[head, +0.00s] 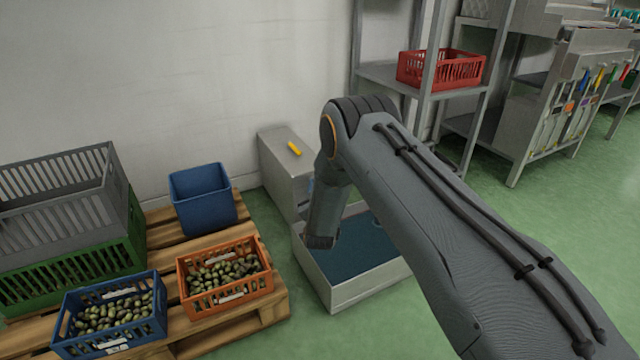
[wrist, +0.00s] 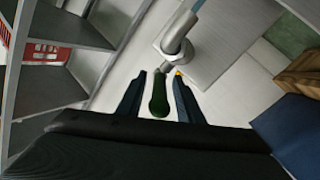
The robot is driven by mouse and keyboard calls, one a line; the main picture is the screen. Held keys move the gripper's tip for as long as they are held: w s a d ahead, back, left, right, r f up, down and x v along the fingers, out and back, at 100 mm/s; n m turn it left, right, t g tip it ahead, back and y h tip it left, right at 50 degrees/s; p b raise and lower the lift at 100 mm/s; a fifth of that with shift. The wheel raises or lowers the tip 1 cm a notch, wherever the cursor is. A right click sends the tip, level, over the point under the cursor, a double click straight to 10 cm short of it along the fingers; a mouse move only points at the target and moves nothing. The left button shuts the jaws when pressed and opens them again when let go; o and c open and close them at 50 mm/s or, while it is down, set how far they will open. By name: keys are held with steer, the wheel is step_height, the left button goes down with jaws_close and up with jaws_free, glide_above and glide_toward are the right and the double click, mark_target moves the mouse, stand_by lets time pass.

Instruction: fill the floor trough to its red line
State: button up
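The floor trough (head: 365,289) is a pale open box beside the wall, partly hidden by my arm. A dark blue surface (head: 352,262), looking like water, lies inside below the rim; I cannot make out the red line. In the wrist view a metal pipe fitting (wrist: 177,38) with a dark green handle (wrist: 159,98) comes off a grey cabinet (wrist: 228,38). My gripper (wrist: 160,78) is open, one finger on each side of the green handle, with narrow gaps seen. In the head view my arm hides the gripper and the handle.
A pallet (head: 262,312) at left holds a blue bin (head: 203,200) and crates, some with olives. A shelf rack (head: 382,75) with a red crate (head: 440,70) stands behind my arm. Green floor is clear at right.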

steer(key=s+p, duration=0.3)
steer(key=s, duration=0.4)
steer(key=shift+s+d, duration=0.35)
steer(key=shift+s, duration=0.05)
